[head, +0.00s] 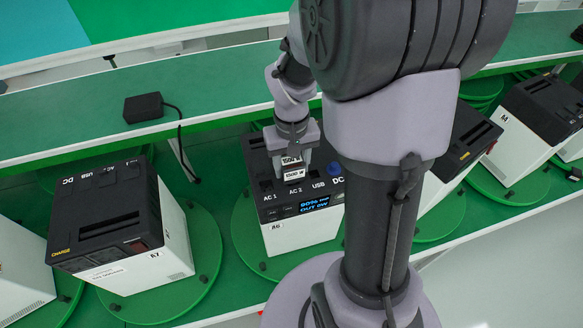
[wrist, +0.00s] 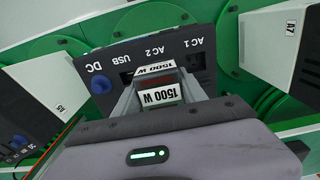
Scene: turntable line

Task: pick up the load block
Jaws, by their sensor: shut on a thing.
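The load block (head: 296,174) is a small block with white "1500 W" labels and a reddish edge. It also shows in the wrist view (wrist: 160,94), between the two fingers. My gripper (head: 291,163) is shut on it, and the fingers (wrist: 157,88) lie along its sides. The block is over the black socket panel of the power station marked A6 (head: 274,240), near the AC labels. I cannot tell whether it touches the panel. The sockets behind it are partly hidden. The station's display reads 90% and OUT 0W.
A6 stands on a green turntable (head: 247,242). Station A7 (head: 160,262) stands to its left, and more stations stand to the right, including A4 (head: 507,142). A black adapter (head: 143,107) with a cable lies on the green shelf behind. My arm hides part of A6's right side.

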